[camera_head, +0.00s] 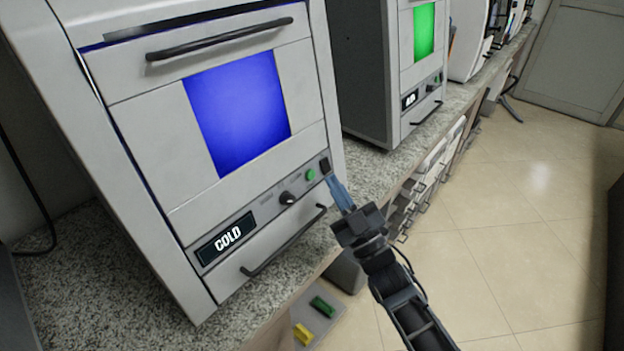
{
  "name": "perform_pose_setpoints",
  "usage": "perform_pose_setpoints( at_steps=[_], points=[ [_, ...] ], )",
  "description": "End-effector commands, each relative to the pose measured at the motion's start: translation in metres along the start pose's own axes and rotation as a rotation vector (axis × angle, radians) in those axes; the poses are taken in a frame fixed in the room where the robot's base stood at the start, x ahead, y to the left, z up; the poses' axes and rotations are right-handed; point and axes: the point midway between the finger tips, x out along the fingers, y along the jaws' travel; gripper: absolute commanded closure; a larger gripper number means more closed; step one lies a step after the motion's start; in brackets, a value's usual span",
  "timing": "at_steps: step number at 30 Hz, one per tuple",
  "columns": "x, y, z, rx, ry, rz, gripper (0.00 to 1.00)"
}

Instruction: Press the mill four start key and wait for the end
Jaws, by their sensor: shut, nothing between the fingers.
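A large grey-white machine (150,160) with a glowing blue window (238,110) stands on the counter at the left. Its lower panel has a lit display (226,237) reading "COLD", a black knob (288,198), a round green key (310,174) and a small black switch (324,165). No mill number is readable on it. My gripper (332,180) is shut and empty, with its bluish fingers pointing up at the right end of this panel, just right of the green key and below the black switch. I cannot tell whether the fingertips touch the panel.
A second similar machine (372,75) with a green window (424,31) stands behind to the right; its display is too small to read. The speckled counter (85,285) runs along the left. Green and yellow blocks lie low near the front. Tiled floor (490,230) at the right is open.

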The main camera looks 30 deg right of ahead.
Motion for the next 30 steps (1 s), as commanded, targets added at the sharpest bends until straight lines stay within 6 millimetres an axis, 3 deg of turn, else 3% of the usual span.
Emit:
perform_pose_setpoints(
  at_steps=[9, 30],
  points=[
    [0.014, -0.011, 0.011, 0.0, 0.001, 0.0, 1.0],
    [0.015, -0.011, 0.011, 0.0, 0.0, 0.0, 1.0]
  ],
)
